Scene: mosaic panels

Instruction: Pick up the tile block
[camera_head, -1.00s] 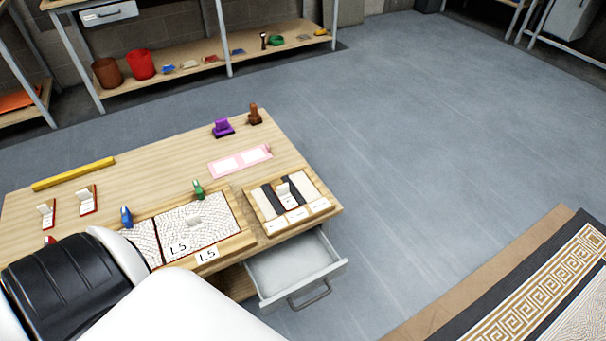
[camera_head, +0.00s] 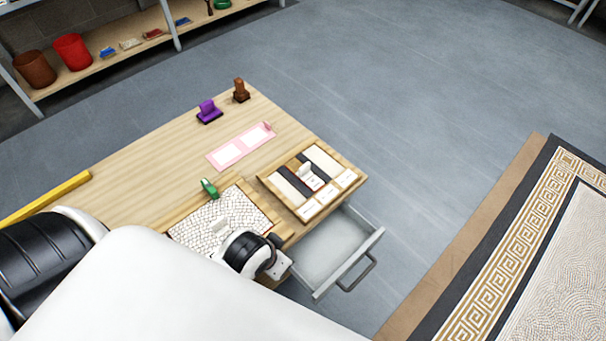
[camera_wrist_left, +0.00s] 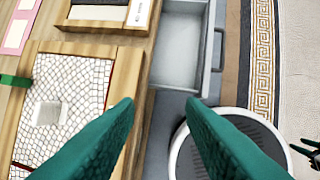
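A tile block with a white cobbled mosaic face (camera_head: 196,218) and a pale raised handle (camera_head: 221,225) lies in a wooden tray on the table. In the left wrist view the mosaic face (camera_wrist_left: 88,72) and handle (camera_wrist_left: 47,113) lie left of my left gripper (camera_wrist_left: 160,103). That gripper's green fingers are apart with nothing between them, over the gap beside the table edge. In the head view my arm covers part of the tray. A smaller handled block (camera_head: 310,174) sits in the striped tray (camera_head: 268,181). A dark green forked part at the wrist view's right edge may be my right gripper (camera_wrist_left: 307,152).
An open grey drawer (camera_head: 335,245) sticks out from the table's right side. A green stamp-like piece (camera_head: 209,187) stands by the mosaic tray. A pink card (camera_head: 238,147), a purple piece (camera_head: 208,111) and a brown piece (camera_head: 241,91) sit further back. Floor beyond is clear.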

